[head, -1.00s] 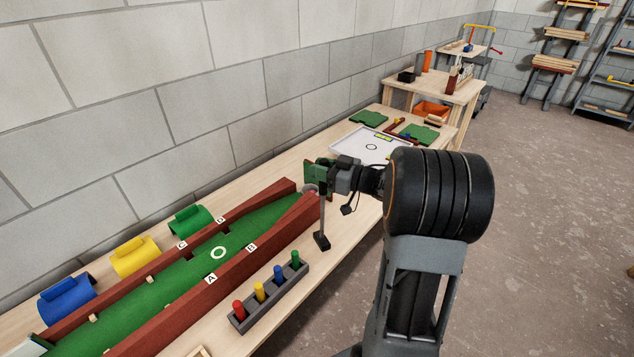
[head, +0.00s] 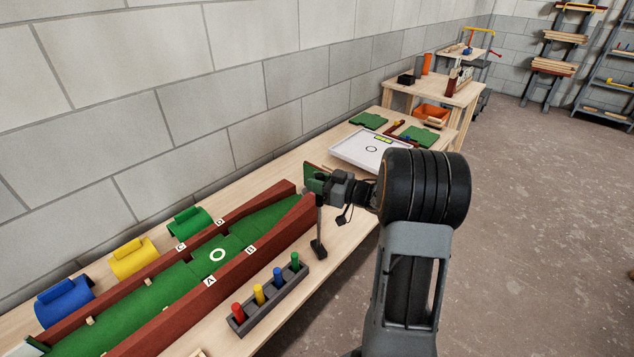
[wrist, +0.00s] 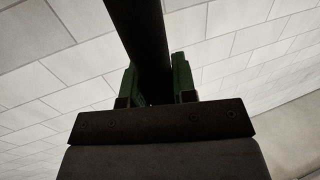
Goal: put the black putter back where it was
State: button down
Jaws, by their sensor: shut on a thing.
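My gripper (head: 318,181) is shut on the black putter, whose shaft (head: 319,220) hangs down with the dark head (head: 318,250) at its lower end, over the bench beside the far end of the green lane. I cannot tell whether the head touches the bench. In the wrist view the dark shaft (wrist: 145,40) runs between the two green fingers (wrist: 155,85).
The green lane (head: 160,298) with dark red side walls lies on the bench. A dark rack (head: 270,305) of coloured pegs stands in front. Blue, yellow and green (head: 188,224) arches stand behind. A white tray (head: 345,155) lies beyond my gripper.

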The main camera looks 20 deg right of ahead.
jog(key=shift+f, duration=0.2)
jog(key=c, duration=0.9)
grip_release()
jog(key=shift+r, duration=0.1)
jog(key=shift+r, duration=0.25)
jog(key=v, duration=1.2)
jog(key=shift+f, duration=0.2)
